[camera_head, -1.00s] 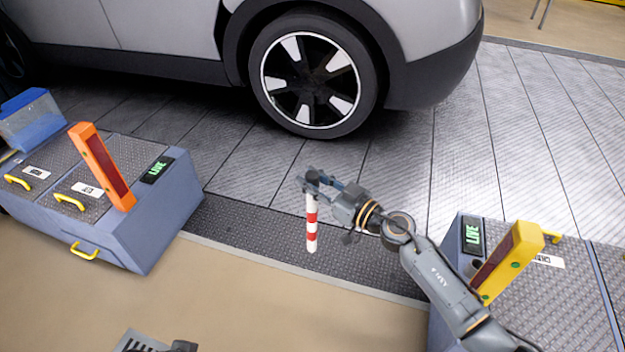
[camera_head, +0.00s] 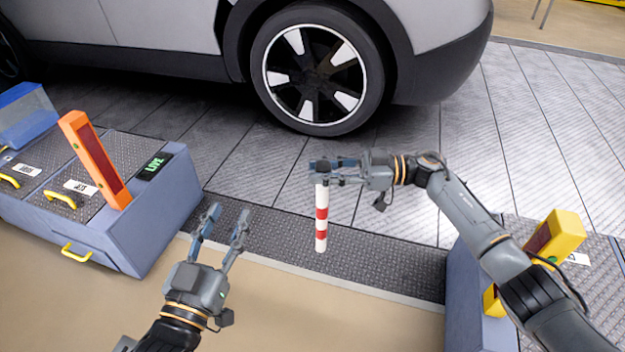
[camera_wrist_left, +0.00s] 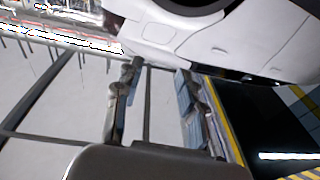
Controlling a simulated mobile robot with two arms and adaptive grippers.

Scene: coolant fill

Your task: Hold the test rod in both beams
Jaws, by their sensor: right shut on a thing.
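The red-and-white striped test rod (camera_head: 321,218) hangs upright below my right gripper (camera_head: 322,170), which is shut on its top end. The rod is between the two light posts, above the dark tread strip in the head view. The yellow post (camera_head: 555,238) on the right cabinet is partly hidden by my right arm. My left gripper (camera_head: 225,222) is open and empty, to the lower left of the rod and apart from it. In the left wrist view its fingers (camera_wrist_left: 155,95) are spread with nothing between them.
A left cabinet (camera_head: 150,225) has yellow handles and a green LIVE display (camera_head: 155,165). A right cabinet (camera_head: 470,300) sits under my right arm. A car with a dark wheel (camera_head: 318,75) stands behind on metal plates. The tan floor in front is clear.

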